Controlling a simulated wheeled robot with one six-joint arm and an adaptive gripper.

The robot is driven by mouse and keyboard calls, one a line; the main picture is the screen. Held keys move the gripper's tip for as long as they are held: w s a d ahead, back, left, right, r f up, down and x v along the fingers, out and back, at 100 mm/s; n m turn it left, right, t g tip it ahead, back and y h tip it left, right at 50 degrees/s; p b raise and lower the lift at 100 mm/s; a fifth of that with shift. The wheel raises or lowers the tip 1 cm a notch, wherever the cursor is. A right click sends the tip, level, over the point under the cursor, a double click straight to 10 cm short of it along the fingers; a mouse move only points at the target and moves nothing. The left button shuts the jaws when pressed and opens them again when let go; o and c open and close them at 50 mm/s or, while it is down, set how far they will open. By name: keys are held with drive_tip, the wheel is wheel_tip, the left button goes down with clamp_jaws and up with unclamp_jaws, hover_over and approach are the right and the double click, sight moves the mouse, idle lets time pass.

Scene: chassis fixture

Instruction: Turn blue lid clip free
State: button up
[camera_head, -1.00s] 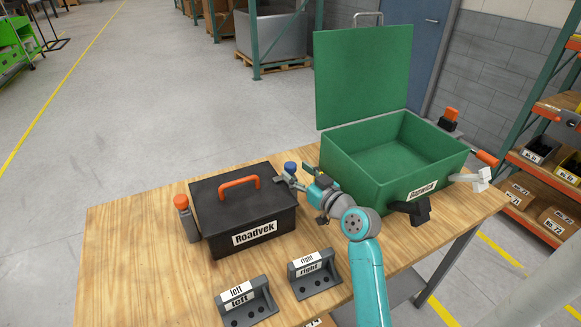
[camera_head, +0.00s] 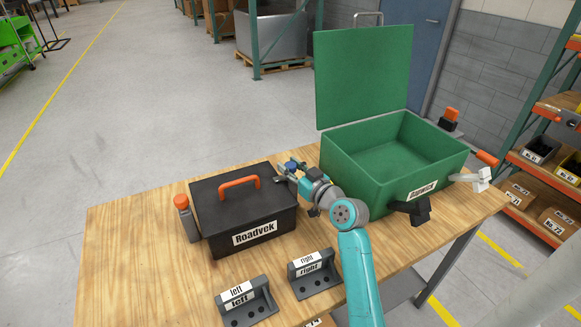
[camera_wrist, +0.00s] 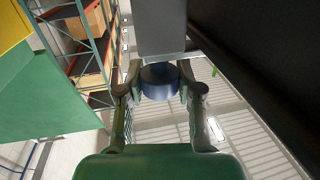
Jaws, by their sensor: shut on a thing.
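The black Roadvek box (camera_head: 215,212) with an orange handle (camera_head: 239,182) stands on the table with its lid shut. An orange-topped clip (camera_head: 181,202) is on its left side. The blue lid clip (camera_head: 292,165) is at its right side, mostly covered by my gripper (camera_head: 287,170). In the wrist view, my gripper (camera_wrist: 159,84) is shut on the blue clip top (camera_wrist: 158,78), one finger on each side. A grey clip body (camera_wrist: 161,30) extends from the blue part.
A green box (camera_head: 350,170) with its lid up stands at the right, close behind my arm. Left (camera_head: 246,302) and right (camera_head: 315,275) labelled brackets are at the front. The table (camera_head: 130,250) is clear at the left.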

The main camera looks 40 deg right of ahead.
sight(293, 171)
drive_tip(key=shift+h, duration=0.3)
drive_tip(key=shift+a+f+m+h, duration=0.1)
drive_tip(key=shift+m+h, duration=0.5)
drive_tip(key=shift+m+g+h, duration=0.3)
drive_tip(key=shift+m+h, duration=0.1)
drive_tip(key=shift+h, duration=0.2)
drive_tip(key=shift+m+g+h, duration=0.3)
drive_tip(key=shift+m+h, duration=0.2)
drive_tip(key=shift+h, duration=0.3)
drive_tip(key=o, duration=1.2)
drive_tip(key=shift+v, duration=3.7)
